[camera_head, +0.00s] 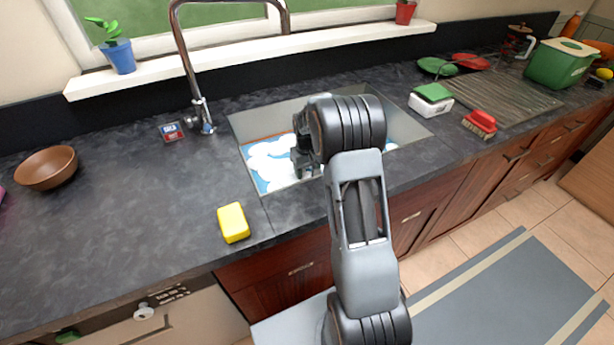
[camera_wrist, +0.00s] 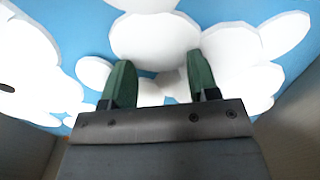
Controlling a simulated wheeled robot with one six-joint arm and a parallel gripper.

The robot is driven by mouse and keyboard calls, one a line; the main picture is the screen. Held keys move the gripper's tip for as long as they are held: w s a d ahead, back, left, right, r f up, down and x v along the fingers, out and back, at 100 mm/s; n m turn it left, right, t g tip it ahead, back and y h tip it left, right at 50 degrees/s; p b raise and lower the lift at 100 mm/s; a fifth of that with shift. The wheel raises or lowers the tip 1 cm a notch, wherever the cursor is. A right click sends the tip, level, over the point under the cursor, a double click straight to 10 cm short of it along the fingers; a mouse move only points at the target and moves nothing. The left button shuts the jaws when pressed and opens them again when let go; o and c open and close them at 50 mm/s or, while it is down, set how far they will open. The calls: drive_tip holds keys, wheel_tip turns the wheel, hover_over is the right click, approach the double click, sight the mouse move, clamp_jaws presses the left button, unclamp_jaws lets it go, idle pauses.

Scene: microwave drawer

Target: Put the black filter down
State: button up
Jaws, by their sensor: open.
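My gripper (camera_wrist: 159,64) is open in the wrist view, with two green fingers apart and nothing between them. It points down at a blue and white cloud-like surface in the sink. In the head view my gripper (camera_head: 302,164) is over the sink (camera_head: 405,126), partly hidden by my arm. I cannot make out a black filter in either view. A small dark spot shows at the left edge of the wrist view; I cannot tell what it is.
A yellow sponge (camera_head: 233,223) lies on the counter in front of the sink. A brown bowl (camera_head: 46,168) stands at the left. The faucet (camera_head: 201,115) rises behind the sink. A red brush (camera_head: 480,123) and green bin (camera_head: 562,65) are at the right. The left counter is mostly clear.

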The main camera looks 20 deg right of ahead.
wheel_tip(320, 180, up, 8)
drive_tip(key=s+a+r, duration=0.2)
drive_tip(key=s+a, duration=0.1)
drive_tip(key=s, duration=0.1)
drive_tip(key=s+a+r+t, duration=0.1)
drive_tip(key=s+a+r, duration=0.1)
drive_tip(key=s, duration=0.3)
drive_tip(key=s+a+r+t, duration=0.1)
drive_tip(key=s+a+r, duration=0.2)
drive_tip(key=s+r, duration=0.1)
drive_tip(key=shift+s+a+r, duration=0.25)
drive_tip(key=shift+s+a, duration=0.1)
drive_tip(key=shift+t, duration=0.5)
drive_tip(key=s+a, duration=0.1)
drive_tip(key=s, duration=0.1)
drive_tip(key=s+a, duration=0.1)
drive_tip(key=s, duration=0.5)
drive_tip(key=shift+a+f, duration=0.3)
drive_tip(key=shift+a, duration=0.1)
drive_tip(key=shift+s+a+f, duration=0.15)
drive_tip(key=shift+s+f, duration=0.1)
drive_tip(key=shift+s, duration=0.4)
drive_tip(key=shift+r, duration=0.15)
